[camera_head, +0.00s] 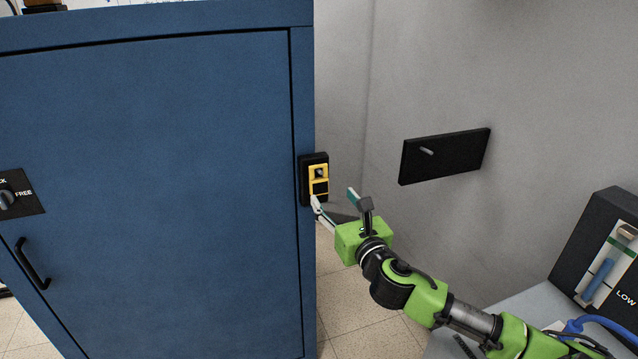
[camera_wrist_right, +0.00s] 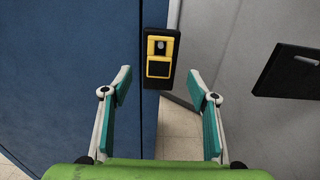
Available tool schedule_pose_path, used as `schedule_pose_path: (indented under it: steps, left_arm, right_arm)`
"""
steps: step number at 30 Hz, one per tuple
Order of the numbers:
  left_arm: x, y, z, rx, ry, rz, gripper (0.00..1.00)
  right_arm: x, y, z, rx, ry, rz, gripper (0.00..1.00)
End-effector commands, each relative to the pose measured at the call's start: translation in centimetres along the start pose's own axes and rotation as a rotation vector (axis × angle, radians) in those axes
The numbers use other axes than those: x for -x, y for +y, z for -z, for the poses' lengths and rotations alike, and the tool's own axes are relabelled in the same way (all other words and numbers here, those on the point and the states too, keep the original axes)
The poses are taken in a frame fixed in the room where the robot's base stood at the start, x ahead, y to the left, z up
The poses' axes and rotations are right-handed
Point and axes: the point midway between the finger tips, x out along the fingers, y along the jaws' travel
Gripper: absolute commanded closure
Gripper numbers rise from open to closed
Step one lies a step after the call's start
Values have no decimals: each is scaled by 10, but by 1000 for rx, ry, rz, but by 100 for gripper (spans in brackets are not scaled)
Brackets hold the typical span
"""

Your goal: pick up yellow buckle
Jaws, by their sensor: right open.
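The yellow buckle (camera_head: 318,179) sits on a black plate on the right edge of the blue cabinet. In the right wrist view the yellow buckle (camera_wrist_right: 161,56) is upright, ahead of the fingers and roughly centred between them. My right gripper (camera_head: 335,203) is open and empty, just below and to the right of the buckle in the head view. Its fingers, with teal pads, stand wide apart in the right wrist view (camera_wrist_right: 161,90). I see no contact with the buckle. My left gripper is not in view.
The blue cabinet (camera_head: 160,130) fills the left, with a black handle (camera_head: 32,264) and a dial plate marked FREE (camera_head: 33,199). A black panel (camera_head: 443,157) with a small peg is on the grey wall. A black box marked LOW (camera_head: 598,212) stands on the grey surface at the lower right.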

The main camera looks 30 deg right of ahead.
Motion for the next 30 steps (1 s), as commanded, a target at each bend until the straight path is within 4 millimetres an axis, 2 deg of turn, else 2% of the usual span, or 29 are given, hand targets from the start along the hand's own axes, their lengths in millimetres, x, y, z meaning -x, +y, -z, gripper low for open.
schedule_pose_path:
  steps: [3, 9, 17, 24, 30]
  left_arm:
    - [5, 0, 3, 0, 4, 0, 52]
    - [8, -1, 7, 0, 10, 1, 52]
    - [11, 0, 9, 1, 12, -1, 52]
    - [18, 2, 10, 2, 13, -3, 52]
    - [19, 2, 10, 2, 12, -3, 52]
  right_arm:
    - [-23, -1, -2, -5, -2, 3, 46]
    - [-52, -1, -1, -5, 1, 3, 46]
    - [-67, 0, 0, -6, 2, 1, 46]
    - [-99, 0, 0, -8, 1, 2, 46]
    - [-113, 0, 2, -6, 3, 1, 46]
